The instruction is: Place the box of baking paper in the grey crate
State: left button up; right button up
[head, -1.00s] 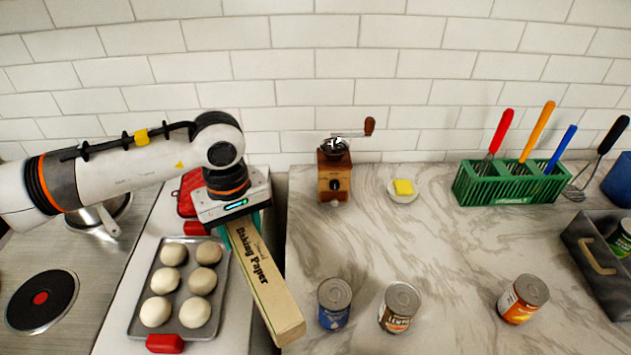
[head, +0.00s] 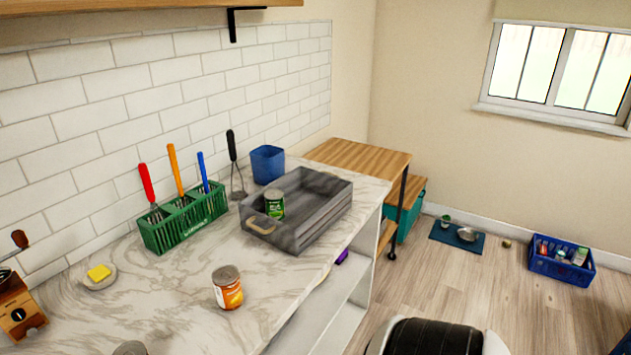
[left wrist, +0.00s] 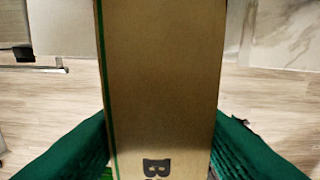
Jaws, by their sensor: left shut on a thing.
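The grey crate (head: 322,205) stands on the marble counter against the back, with a green can (head: 274,204) inside near its left end. The box of baking paper (left wrist: 160,80) fills the middle of the left wrist view, brown with a green edge line and dark lettering. My left gripper (left wrist: 160,150) is shut on the box, one green finger on each side, with wooden floor showing behind. Neither the box nor my left gripper is in the head view now. My right gripper is not in any view.
Left of the crate are a green utensil rack (head: 186,218), a whisk-like tool (head: 236,165) and an orange-labelled can (head: 227,288). A blue container (head: 267,164) stands behind the crate. The counter's front edge drops to open shelves (head: 325,305). A blue crate (head: 561,262) sits on the floor.

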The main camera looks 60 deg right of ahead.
aim_at(299, 205)
jog(key=k+l+z, duration=0.1)
jog(key=z, duration=1.5)
